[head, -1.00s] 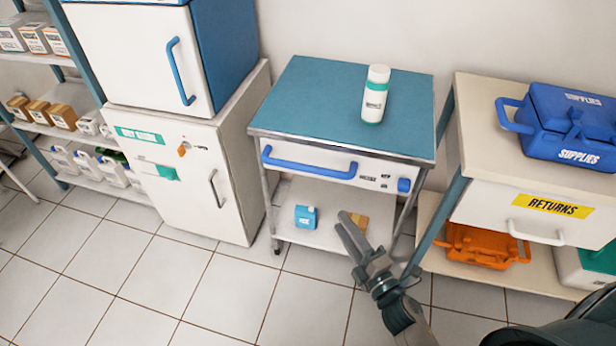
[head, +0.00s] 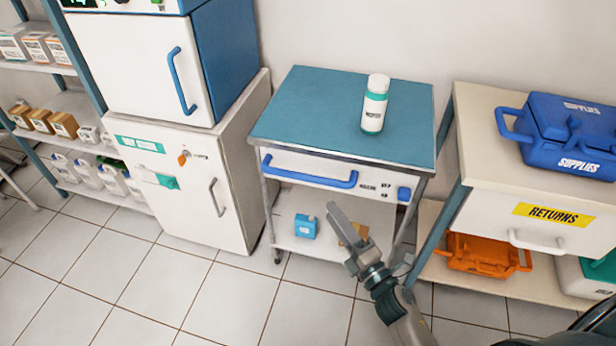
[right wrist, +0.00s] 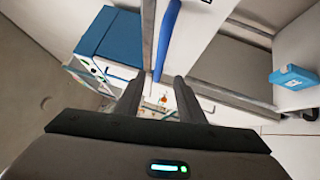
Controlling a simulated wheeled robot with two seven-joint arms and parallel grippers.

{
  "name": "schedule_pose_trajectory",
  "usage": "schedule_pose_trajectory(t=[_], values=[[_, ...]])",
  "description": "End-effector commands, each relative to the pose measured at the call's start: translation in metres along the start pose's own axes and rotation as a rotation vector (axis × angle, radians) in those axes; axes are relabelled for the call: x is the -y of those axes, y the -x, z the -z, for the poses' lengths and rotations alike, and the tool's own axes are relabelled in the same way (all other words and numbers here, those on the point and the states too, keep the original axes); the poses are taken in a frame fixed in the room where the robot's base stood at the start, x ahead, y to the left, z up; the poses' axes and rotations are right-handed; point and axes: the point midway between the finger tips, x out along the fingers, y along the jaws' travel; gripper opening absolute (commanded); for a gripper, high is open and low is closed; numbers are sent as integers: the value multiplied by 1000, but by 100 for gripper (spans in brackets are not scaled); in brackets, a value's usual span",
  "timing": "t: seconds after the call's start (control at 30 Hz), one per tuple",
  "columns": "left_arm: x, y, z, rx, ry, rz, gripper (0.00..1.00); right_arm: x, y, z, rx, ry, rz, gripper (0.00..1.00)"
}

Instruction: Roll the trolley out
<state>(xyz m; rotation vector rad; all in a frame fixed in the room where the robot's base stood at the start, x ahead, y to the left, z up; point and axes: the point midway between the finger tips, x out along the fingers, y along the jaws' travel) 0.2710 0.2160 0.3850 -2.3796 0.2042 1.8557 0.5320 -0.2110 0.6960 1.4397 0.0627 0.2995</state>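The trolley has a blue-green top (head: 330,115), a white front with a long blue handle (head: 308,177), and a low white shelf (head: 290,235) on thin grey legs. A white bottle with a green band (head: 375,105) stands upright on its top. My right gripper (head: 334,212) is in front of the trolley, below and to the right of the handle. In the right wrist view its two fingers (right wrist: 157,88) are spread with nothing between them, and the blue handle (right wrist: 168,38) lies beyond their tips. My left gripper is not in view.
A small blue box (head: 305,226) and a partly hidden brown box (head: 355,234) are on the low shelf. A white cabinet (head: 190,190) stands close at left. The returns cart (head: 480,190) stands close at right, carrying a blue supplies case (head: 570,135). The tiled floor (head: 220,305) in front is clear.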

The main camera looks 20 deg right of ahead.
Motion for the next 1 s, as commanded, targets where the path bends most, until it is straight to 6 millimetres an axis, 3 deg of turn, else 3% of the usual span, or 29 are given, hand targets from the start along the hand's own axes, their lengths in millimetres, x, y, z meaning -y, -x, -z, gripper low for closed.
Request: schedule_pose_trajectory(t=[0.6, 0.8, 1.0], values=[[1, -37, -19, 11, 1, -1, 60, -2, -110, 0, 0, -1, -1, 36], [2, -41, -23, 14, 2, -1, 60, -1, -129, 0, 0, 0, -1, 36], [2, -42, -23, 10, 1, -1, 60, 0, -135, 0, 0, 0, 1, 36]])
